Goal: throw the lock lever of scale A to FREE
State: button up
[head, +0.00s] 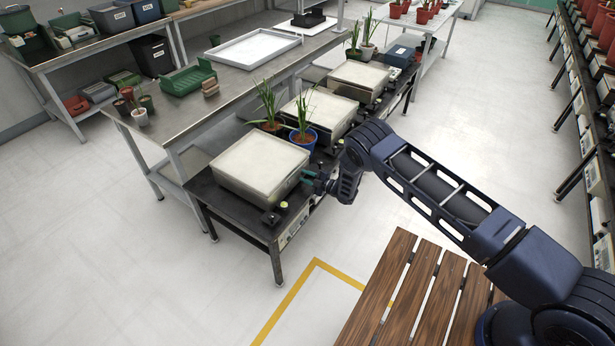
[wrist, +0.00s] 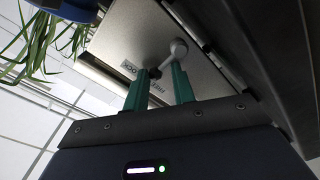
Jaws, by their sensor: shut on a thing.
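The nearest scale (head: 262,165), with a pale square top, stands at the near end of the low dark bench. I cannot read which letter it bears. My gripper (head: 313,180) is at its right front side in the head view. In the wrist view a lock lever, a light grey arm with a round pivot (wrist: 180,48) and a dark knob (wrist: 155,73), shows on the scale's pale plate. My gripper's teal fingers (wrist: 159,84) stand either side of the knob end, shut on it. Dark lettering beside the lever is partly hidden by the fingers.
A blue pot with a green plant (head: 304,136) stands just behind the nearest scale. More scales (head: 319,110) follow along the bench. A slatted wooden surface (head: 420,300) lies below my arm.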

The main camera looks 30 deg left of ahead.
jog(key=n, duration=0.3)
jog(key=s+n, duration=0.1)
jog(key=shift+d+f, duration=0.15)
jog(key=shift+f, duration=0.15)
jog(key=shift+s+f+n+t, duration=0.2)
jog(key=shift+n+t, duration=0.05)
jog(key=shift+n, duration=0.9)
jog(key=shift+s+f+n+t, duration=0.2)
jog(key=shift+n+t, duration=0.05)
jog(key=shift+n, duration=0.9)
jog(key=o, duration=1)
jog(key=shift+s, duration=0.15)
jog(key=d, duration=1)
jog(key=shift+d+r, duration=0.25)
jog(key=shift+d, duration=0.1)
